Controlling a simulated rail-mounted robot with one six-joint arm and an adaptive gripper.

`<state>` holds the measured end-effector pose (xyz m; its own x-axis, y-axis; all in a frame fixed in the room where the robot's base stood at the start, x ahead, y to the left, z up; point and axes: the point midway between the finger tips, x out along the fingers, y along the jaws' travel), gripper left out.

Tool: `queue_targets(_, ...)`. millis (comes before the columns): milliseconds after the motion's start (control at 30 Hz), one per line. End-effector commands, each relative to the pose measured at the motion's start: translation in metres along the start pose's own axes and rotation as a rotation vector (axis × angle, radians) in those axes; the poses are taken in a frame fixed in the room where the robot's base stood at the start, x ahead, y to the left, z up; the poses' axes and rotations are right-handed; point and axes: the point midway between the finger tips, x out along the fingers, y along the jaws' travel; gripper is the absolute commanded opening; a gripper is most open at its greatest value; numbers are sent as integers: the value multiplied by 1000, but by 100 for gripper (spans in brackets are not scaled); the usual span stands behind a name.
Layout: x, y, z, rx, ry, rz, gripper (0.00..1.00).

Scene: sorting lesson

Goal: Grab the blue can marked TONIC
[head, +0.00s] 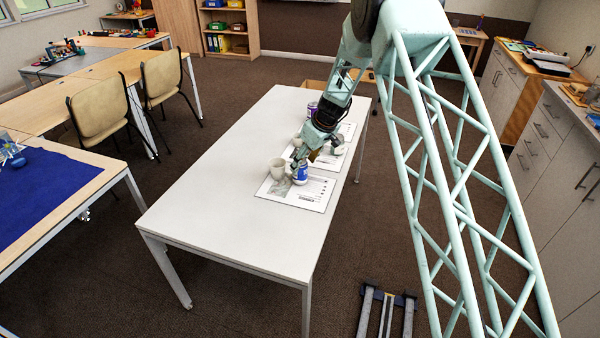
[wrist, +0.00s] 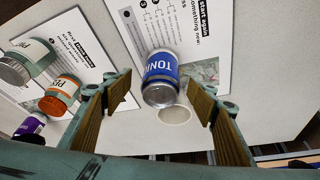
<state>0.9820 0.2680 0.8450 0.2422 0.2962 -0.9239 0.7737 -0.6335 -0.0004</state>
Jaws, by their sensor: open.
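The blue can (wrist: 161,70) stands in the middle of the wrist view, its label showing the letters TON upside down; the rest of the label is turned away. In the head view the blue can (head: 300,175) stands on the front white printed sheet (head: 315,192) on the white table. My gripper (wrist: 160,90) is open and empty, with one finger to each side of the can in the picture and clear gaps between. In the head view my gripper (head: 312,155) is close above and behind the can and partly covers it.
A white mug (head: 277,168) stands just left of the blue can. A pale green can (wrist: 38,55), an orange can (wrist: 62,88) and a purple can (wrist: 31,125) are at the left of the wrist view. The near left part of the table (head: 220,215) is clear.

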Motion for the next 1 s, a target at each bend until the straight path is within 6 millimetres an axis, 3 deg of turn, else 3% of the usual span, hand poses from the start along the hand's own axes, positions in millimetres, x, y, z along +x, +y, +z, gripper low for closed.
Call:
queue_targets(333, 4, 0, 1, 0, 0, 0, 53)
queue_targets(700, 38, -2, 2, -1, 0, 0, 53)
queue_targets(1000, 52, -3, 2, 0, 0, 0, 53)
